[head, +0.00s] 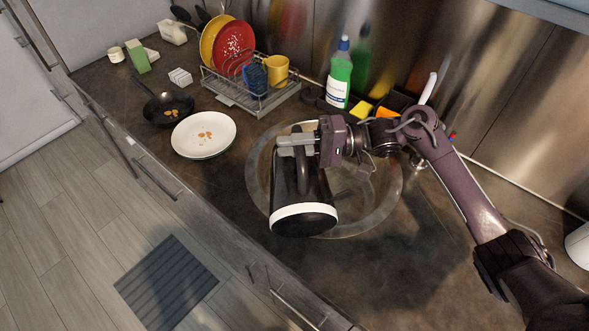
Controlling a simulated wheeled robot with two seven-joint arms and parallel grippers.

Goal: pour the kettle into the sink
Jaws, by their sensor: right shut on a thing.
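The kettle (304,190) is black with a white band near its base. It is tilted, with its dark base turned towards me, over the round metal sink (378,205). My right gripper (296,145) is shut on the kettle at its upper end, and the arm comes in from the right. The kettle and my gripper hide much of the basin, and the kettle's spout cannot be made out. Whether any water is flowing cannot be seen. My left gripper is not in view.
Left of the sink are a white plate (203,135) with food bits and a black pan (168,109). A dish rack (285,96) with plates and a yellow mug stands behind. A green soap bottle (339,75) stands by the wall. The counter (400,285) in front is clear.

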